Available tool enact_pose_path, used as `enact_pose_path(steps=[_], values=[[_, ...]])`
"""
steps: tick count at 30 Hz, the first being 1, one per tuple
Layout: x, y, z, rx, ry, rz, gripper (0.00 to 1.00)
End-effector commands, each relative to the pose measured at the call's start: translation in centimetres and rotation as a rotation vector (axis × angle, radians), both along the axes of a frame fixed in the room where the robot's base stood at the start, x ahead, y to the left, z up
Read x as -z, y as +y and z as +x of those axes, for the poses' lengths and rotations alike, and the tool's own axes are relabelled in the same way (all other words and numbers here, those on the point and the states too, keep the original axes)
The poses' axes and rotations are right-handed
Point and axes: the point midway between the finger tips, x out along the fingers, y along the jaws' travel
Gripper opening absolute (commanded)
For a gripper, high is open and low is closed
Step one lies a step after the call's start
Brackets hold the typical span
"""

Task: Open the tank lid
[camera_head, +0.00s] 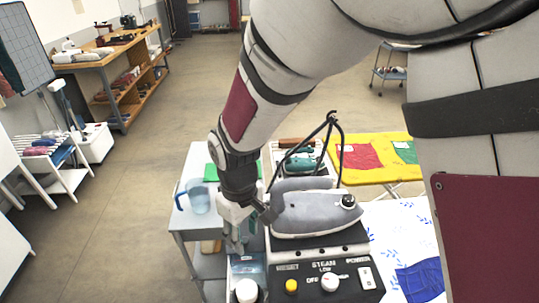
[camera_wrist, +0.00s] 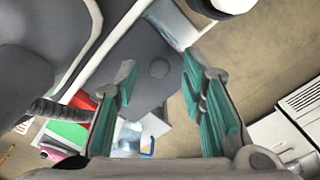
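The steam station (camera_head: 318,265) is a dark unit with a panel marked STEAM, a white dial, a yellow button and a switch. Its translucent bluish tank (camera_head: 247,262) is at its left side, with a round white cap (camera_head: 246,290) in front. My gripper (camera_head: 234,243) points down at the tank's rear end and partly hides it. In the wrist view my gripper (camera_wrist: 160,85) is open and empty, teal pads apart. A dark grey flat surface with a round bump (camera_wrist: 159,68) shows between and beyond the fingers. I cannot tell whether this is the lid, or whether the fingers touch it.
A grey iron (camera_head: 315,214) rests on the station, its dark cord looping up behind. A clear pitcher with a blue handle (camera_head: 197,197) stands on the white cart (camera_head: 197,158) to the left. A yellow board (camera_head: 370,176) lies behind.

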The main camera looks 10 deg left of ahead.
Motion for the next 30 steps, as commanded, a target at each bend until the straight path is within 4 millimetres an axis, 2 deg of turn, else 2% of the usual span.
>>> enact_pose_path(steps=[4,11,12,17,30], values=[[0.7,-0.02,-0.02,0.0,0.0,0.0,0.37],[0.76,-0.02,0.0,0.001,0.0,0.0,0.37],[0.76,-0.01,0.0,0.001,0.0,0.0,0.35],[0.74,-0.01,0.0,0.001,0.0,0.0,0.0],[0.54,0.08,0.37,0.004,0.033,-0.008,0.0]])
